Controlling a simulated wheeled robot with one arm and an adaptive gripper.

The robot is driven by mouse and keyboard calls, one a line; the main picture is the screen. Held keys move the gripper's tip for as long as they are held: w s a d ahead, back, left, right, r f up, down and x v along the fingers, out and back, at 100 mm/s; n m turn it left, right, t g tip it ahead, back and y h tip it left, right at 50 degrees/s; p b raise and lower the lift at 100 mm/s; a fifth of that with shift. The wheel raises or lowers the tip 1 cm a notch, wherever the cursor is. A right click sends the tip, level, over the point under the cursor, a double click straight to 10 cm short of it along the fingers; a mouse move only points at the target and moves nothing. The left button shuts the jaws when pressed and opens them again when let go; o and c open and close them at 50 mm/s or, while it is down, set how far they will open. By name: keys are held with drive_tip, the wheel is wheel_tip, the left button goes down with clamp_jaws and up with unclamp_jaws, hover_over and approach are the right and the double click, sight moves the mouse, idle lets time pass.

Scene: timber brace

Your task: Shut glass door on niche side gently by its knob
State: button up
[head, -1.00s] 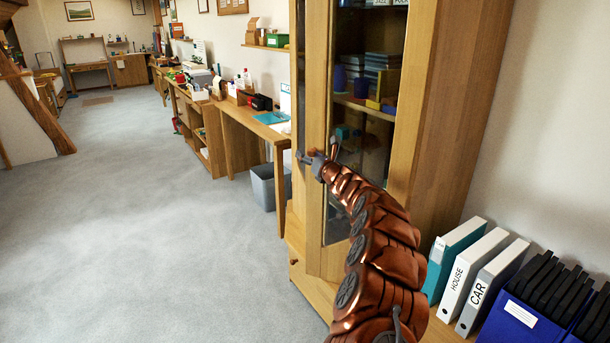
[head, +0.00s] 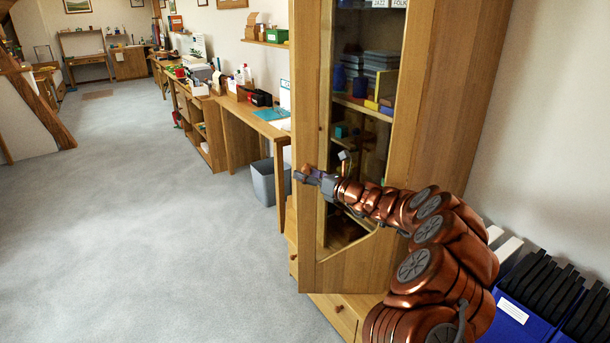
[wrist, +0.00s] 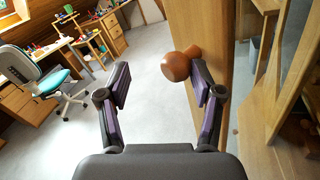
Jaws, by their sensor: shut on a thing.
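The glass door (head: 311,130) stands ajar on the tall wooden cabinet. Its wooden frame and dark pane show in the head view, with shelves of books and boxes behind the glass. The round wooden knob (head: 308,169) is on the door's left stile. In the wrist view the knob (wrist: 176,67) lies against the right finger, and the door (wrist: 205,30) appears at a steep angle. My forearm hides part of the lower pane.
A drawer (head: 338,309) with a small knob lies below the door. Blue file boxes (head: 520,320) stand at the right. A grey bin (head: 268,183) is under the desk at the left. The floor (head: 150,220) is open at the left.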

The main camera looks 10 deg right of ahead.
drive_tip(key=shift+s+a+n+g+y, duration=0.15)
drive_tip(key=shift+s+n+g+y, duration=0.2)
drive_tip(key=shift+s, duration=0.25)
drive_tip(key=shift+s, duration=0.1)
